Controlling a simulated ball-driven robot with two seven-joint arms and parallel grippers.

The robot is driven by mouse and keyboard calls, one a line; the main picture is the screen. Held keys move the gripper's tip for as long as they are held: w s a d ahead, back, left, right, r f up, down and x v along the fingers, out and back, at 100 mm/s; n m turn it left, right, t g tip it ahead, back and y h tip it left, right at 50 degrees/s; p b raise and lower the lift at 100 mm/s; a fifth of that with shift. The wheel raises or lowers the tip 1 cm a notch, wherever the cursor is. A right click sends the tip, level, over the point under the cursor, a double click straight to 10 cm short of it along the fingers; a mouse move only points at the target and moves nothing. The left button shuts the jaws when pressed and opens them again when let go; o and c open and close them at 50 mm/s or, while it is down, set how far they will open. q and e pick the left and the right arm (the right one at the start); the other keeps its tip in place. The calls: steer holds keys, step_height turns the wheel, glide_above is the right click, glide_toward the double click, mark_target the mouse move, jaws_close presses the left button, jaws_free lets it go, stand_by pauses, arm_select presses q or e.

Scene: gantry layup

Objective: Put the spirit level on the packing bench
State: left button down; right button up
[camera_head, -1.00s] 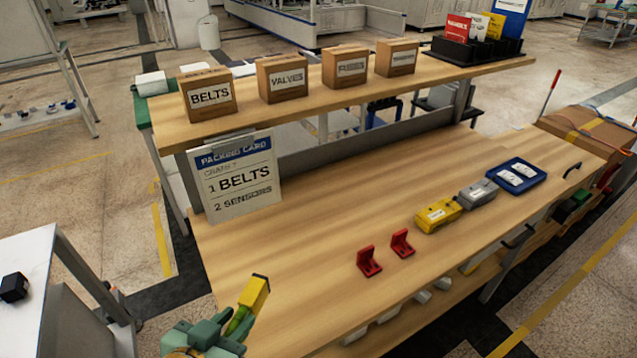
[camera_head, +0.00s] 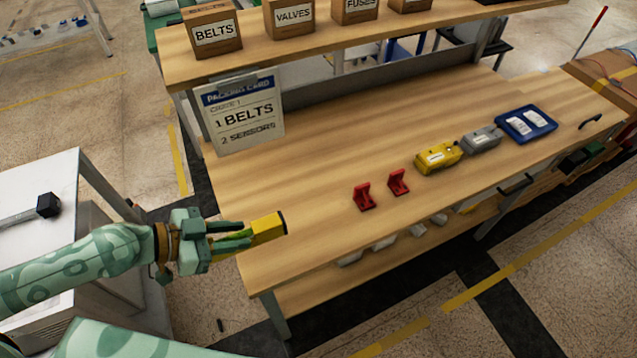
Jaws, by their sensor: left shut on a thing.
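My left gripper (camera_head: 232,238) is shut on a yellow thing with a dark end, the spirit level (camera_head: 268,227). Its free end points right, over the near left part of the packing bench (camera_head: 310,185). The gripper's fingers cover the rest of it. I cannot tell from this view whether it touches the bench top. My right gripper does not show.
A packing card (camera_head: 243,115) hangs at the back left below the shelf. The bench's left middle is clear.

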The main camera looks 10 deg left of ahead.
arm_select(q)
steer(key=w+d+f, duration=0.2)
steer(key=w+f, duration=0.1)
steer(key=w+d+f, duration=0.2)
steer(key=w, duration=0.2)
steer(key=w+d+f+b, duration=0.1)
steer(key=w+d+f, duration=0.2)
steer(key=shift+w+f, duration=0.25)
steer(key=shift+f, duration=0.05)
steer(key=shift+w+d+f, duration=0.1)
steer(key=shift+w+f, duration=0.15)
steer(key=shift+w+d+f+b, duration=0.15)
steer(key=shift+f+b, duration=0.1)
steer(key=shift+f, duration=0.7)
steer(key=shift+w+d+f+b, duration=0.1)
steer(key=shift+f+b, duration=0.15)
steer(key=shift+f, duration=0.7)
steer(key=shift+f, duration=0.1)
steer(key=c, duration=1.1)
jaws_free()
